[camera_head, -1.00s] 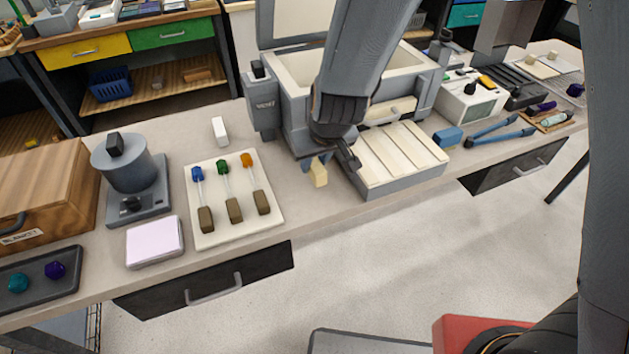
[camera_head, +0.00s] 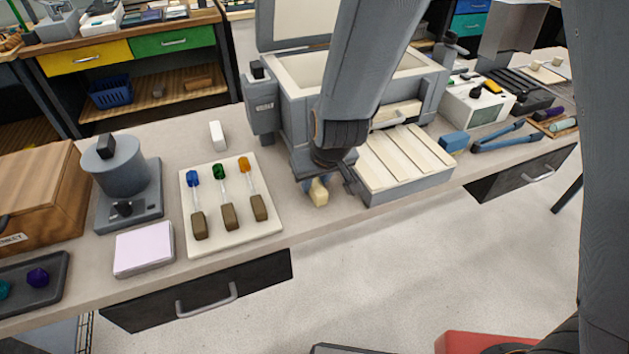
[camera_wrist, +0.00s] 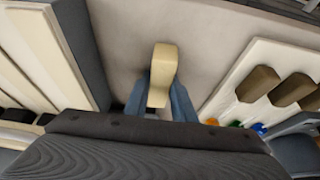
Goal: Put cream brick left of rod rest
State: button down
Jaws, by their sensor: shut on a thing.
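My gripper (camera_head: 318,186) is shut on the cream brick (camera_head: 319,194), which sticks out below the fingers. In the wrist view the brick (camera_wrist: 161,72) sits between the two blue-grey fingers, its outer end showing against the bench. I cannot tell whether it touches the bench. It is left of the grooved cream slab (camera_head: 405,160) before the kiln and right of the pale board (camera_head: 240,238) with three brown-handled glass rods. Which of these is the rod rest is not certain. In the wrist view the slab (camera_wrist: 40,45) is at left and the board (camera_wrist: 245,65) at right.
A white block (camera_head: 217,135) stands behind the board. The kiln (camera_head: 345,80) rises behind my gripper. A blue block (camera_head: 453,142) and blue tongs (camera_head: 500,136) lie right of the slab. Bench (camera_head: 305,224) is bare between board and slab, up to its front edge.

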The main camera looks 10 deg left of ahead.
jog(key=c, duration=1.5)
grip_release()
jog(key=shift+f, duration=0.1)
jog(key=shift+d+r+p, duration=0.1)
jog(key=shift+r+p, duration=0.3)
jog(key=shift+r, duration=0.1)
jog(key=p+v, duration=0.7)
jog(key=v, duration=0.5)
jog(key=s+d+r+m+h, duration=0.1)
jog(key=d+m, duration=0.1)
jog(key=d, duration=0.6)
jog(key=s+d+r+m+g, duration=0.1)
jog(key=s+d+r+m, duration=0.1)
jog(key=d, duration=0.7)
jog(key=s+d+r+m+h, duration=0.1)
jog(key=s+d+r+m, duration=0.1)
jog(key=d, duration=0.6)
jog(key=shift+s+d+r+g+h, duration=0.1)
jog(key=shift+d+r+g+h, duration=0.1)
jog(key=shift+d+g+h, duration=0.15)
